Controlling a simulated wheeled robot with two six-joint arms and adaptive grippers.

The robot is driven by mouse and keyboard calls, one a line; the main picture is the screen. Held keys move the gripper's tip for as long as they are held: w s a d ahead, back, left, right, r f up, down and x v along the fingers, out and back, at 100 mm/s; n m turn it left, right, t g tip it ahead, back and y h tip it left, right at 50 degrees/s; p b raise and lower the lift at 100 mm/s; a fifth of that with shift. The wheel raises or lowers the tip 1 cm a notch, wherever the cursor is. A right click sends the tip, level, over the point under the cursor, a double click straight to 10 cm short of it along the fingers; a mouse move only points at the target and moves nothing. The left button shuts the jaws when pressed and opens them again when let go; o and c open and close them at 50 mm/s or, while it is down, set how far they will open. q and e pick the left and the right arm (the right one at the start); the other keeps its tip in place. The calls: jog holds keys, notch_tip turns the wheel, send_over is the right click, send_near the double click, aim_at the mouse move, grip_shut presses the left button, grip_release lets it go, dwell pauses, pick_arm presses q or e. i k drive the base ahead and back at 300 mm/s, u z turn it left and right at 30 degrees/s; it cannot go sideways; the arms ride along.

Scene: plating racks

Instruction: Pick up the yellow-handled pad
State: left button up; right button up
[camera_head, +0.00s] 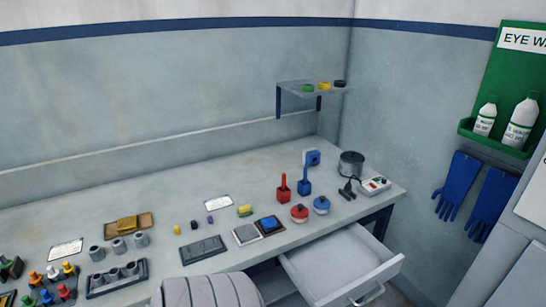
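A small yellow-topped piece (246,210) lies on the workbench, just behind a grey square plate (246,235). It looks like the yellow-handled pad, but it is too small to make out a handle clearly. Another yellow block (127,223) lies in a shallow brown tray (147,219) further left. Neither of my grippers shows in the head view, and nothing is seen touching the yellow pieces.
Red (283,188) and blue (305,182) upright-handled tools and round red (299,213) and blue (321,205) pieces stand to the right. A blue-topped square pad (269,225) sits close by. An open drawer (343,264) juts out at front right. Grey cylinders (118,246) stand left.

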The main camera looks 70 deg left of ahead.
aim_at(243, 210)
jog(key=u, duration=0.4)
jog(key=i, duration=0.8)
jog(key=u, duration=0.8)
